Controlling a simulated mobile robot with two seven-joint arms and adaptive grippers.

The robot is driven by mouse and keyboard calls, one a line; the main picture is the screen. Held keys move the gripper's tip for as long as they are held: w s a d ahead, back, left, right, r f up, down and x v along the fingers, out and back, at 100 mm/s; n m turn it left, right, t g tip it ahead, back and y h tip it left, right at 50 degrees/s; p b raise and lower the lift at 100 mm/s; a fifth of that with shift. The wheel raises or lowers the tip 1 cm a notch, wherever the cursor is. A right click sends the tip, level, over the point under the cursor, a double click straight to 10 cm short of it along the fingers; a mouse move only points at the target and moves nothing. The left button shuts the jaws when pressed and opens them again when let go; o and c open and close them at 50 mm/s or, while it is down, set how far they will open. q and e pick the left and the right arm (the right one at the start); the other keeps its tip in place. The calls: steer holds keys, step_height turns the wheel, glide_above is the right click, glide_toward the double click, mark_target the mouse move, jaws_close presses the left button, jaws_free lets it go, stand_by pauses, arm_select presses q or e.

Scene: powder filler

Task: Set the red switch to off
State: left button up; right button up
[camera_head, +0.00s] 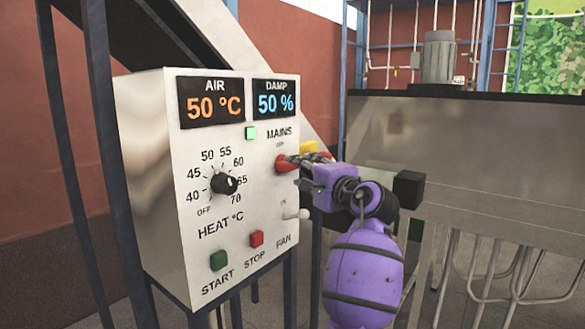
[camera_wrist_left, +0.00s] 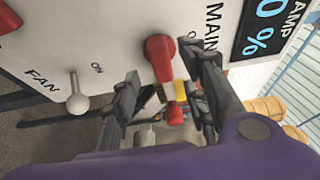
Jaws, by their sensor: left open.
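The red switch (camera_head: 282,163) sits under the MAINS label on the right of the control panel's face (camera_head: 160,150). In the left wrist view the red switch (camera_wrist_left: 160,55) sticks out from the panel between my fingers. A yellow patch and a smaller red piece (camera_wrist_left: 175,113) show beyond it; I cannot tell whether they belong to the lever. My left gripper (camera_head: 312,160) is at the switch from the right, and its open fingers (camera_wrist_left: 163,100) stand on either side of the lever. Contact cannot be told. The switch's set position is not clear. My right gripper is not in view.
A white FAN lever (camera_head: 297,214) is just below my gripper. The panel also has a black HEAT knob (camera_head: 224,183), a green START button (camera_head: 218,260), a red STOP button (camera_head: 256,239) and a lit green lamp (camera_head: 251,133). A metal tank (camera_head: 460,150) stands behind.

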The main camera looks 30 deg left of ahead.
mark_target(292, 167)
arm_select(q)
steer(key=x, duration=0.5)
jaws_close()
